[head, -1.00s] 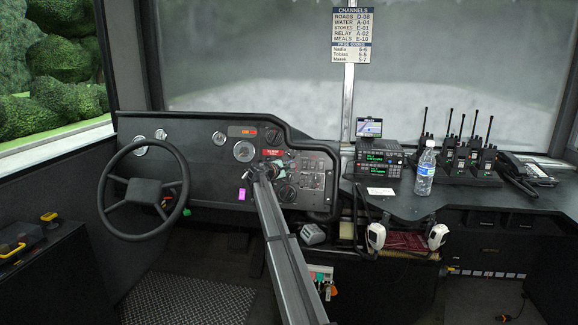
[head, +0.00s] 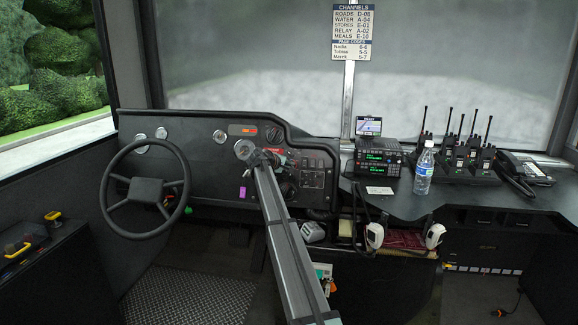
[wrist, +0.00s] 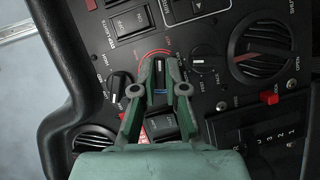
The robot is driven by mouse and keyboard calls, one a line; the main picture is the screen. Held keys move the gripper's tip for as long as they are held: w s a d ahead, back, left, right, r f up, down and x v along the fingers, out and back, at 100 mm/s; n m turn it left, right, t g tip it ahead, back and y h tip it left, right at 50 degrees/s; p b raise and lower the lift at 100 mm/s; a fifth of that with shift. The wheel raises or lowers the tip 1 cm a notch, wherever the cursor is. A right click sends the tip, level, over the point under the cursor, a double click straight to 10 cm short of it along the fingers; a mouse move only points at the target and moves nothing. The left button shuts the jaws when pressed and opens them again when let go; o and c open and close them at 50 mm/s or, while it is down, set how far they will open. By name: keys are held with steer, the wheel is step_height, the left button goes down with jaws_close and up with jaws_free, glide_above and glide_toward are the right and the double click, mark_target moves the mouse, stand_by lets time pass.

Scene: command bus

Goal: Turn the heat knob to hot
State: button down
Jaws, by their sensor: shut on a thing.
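The heat knob (wrist: 161,74) is a dark dial on the black dash panel, with a red arc above it and blue marks below it in the wrist view. The two green-grey fingers of my gripper (wrist: 165,68) stand on either side of it and are closed on it. The knob's pointer is not clear between the fingers. In the head view my gripper (head: 268,156) is at the dash, right of the steering wheel, and my arm hides the knob.
Beside the knob are two smaller knobs, a left one (wrist: 118,86) and a right one (wrist: 199,56). A round vent (wrist: 262,52) with a red tab is further right, and rocker switches (wrist: 131,22) are above. The steering wheel (head: 146,183) stands left of my arm.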

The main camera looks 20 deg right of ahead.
steer(key=shift+w+r, duration=0.2)
steer(key=shift+w, duration=0.05)
steer(key=c, duration=1.2)
jaws_free()
steer(key=shift+d, duration=0.1)
steer(key=shift+f, duration=0.15)
steer(key=shift+s, duration=0.1)
steer(key=v, duration=1.2)
steer(key=shift+s+f, duration=0.1)
